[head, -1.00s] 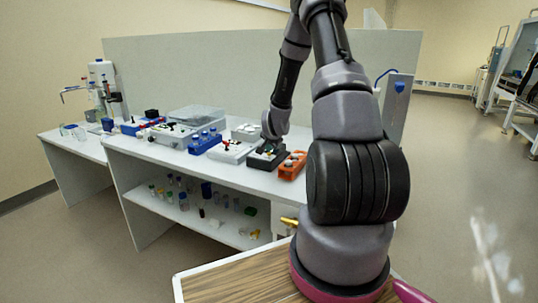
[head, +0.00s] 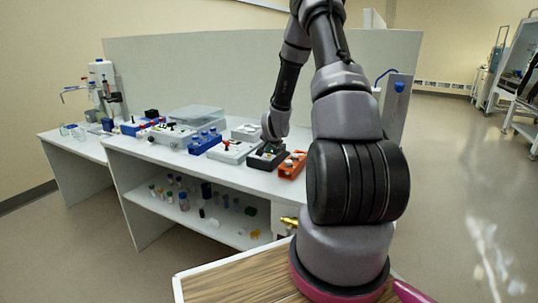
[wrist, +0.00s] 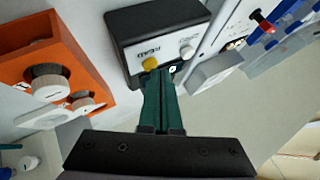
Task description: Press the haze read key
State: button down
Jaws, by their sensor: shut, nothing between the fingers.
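In the wrist view a black box (wrist: 150,18) with a white panel (wrist: 168,52) carries the printed word READ. A yellow key (wrist: 150,63) sits by that word, and a white key (wrist: 187,52) sits to its right. My gripper (wrist: 166,72) has green fingers, which are shut and empty. Its tips are over the panel's near edge, just right of the yellow key; I cannot tell whether they touch anything. In the head view the box (head: 262,163) stands on the bench, and my wrist above it hides much of its top.
An orange block (head: 291,166) with round knobs stands right beside the black box; it also shows in the wrist view (wrist: 85,62). Left of the box are a white device (head: 232,153) and a blue rack (head: 205,145). A grey panel (head: 200,70) stands behind the bench.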

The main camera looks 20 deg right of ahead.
jog(key=shift+r, duration=0.8)
jog(key=shift+r, duration=2.5)
